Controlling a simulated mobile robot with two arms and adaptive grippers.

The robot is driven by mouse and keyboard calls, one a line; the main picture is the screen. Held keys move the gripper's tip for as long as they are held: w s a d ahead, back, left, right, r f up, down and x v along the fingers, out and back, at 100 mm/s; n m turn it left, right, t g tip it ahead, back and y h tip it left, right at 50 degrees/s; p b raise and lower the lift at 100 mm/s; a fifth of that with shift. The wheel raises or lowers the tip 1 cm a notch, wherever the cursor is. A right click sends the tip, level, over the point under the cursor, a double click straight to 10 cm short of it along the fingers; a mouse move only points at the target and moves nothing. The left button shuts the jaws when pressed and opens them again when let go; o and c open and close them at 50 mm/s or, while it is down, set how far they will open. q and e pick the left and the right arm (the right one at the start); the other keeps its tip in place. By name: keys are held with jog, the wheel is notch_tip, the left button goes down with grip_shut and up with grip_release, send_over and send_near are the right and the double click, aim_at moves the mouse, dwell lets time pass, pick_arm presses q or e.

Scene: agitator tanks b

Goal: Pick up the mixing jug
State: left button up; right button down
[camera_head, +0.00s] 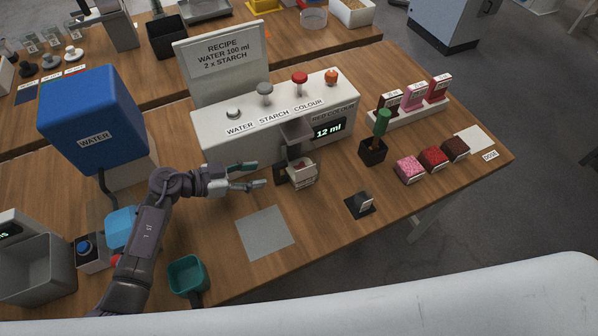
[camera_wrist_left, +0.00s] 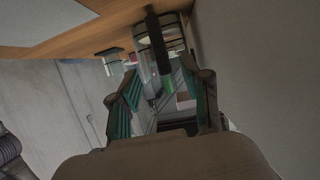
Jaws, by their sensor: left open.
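The mixing jug (camera_head: 302,173) is a small clear container with reddish contents, under the spout of the white dispenser (camera_head: 275,122). Its dark handle (camera_wrist_left: 158,45) shows upright in the left wrist view. My left gripper (camera_head: 257,176) is open and empty, just left of the jug, its fingers pointing at it. In the left wrist view the jug lies beyond and between the fingertips (camera_wrist_left: 160,72), and no contact is visible. My right gripper is not in view.
A blue water tank (camera_head: 92,115) stands left of the dispenser. A grey square mat (camera_head: 265,233) and a teal cup (camera_head: 187,276) lie in front. Right are a dark holder with a green-handled tool (camera_head: 380,130) and several coloured blocks (camera_head: 433,160). The table's front edge is near.

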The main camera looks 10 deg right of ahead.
aim_at(273, 172)
pick_arm(q)
jog(key=b+x, duration=0.2)
jog(key=x, duration=0.1)
jog(key=shift+w+d+f, duration=0.1)
jog(key=shift+w+f, duration=0.05)
jog(key=b+x, duration=0.3)
jog(key=shift+d, duration=0.15)
jog(key=shift+w+d, duration=0.15)
jog(key=shift+d, duration=0.1)
jog(key=shift+a+r, duration=0.1)
jog(key=shift+r, duration=0.15)
jog(key=shift+c, duration=0.2)
jog(key=c, duration=0.8)
grip_shut()
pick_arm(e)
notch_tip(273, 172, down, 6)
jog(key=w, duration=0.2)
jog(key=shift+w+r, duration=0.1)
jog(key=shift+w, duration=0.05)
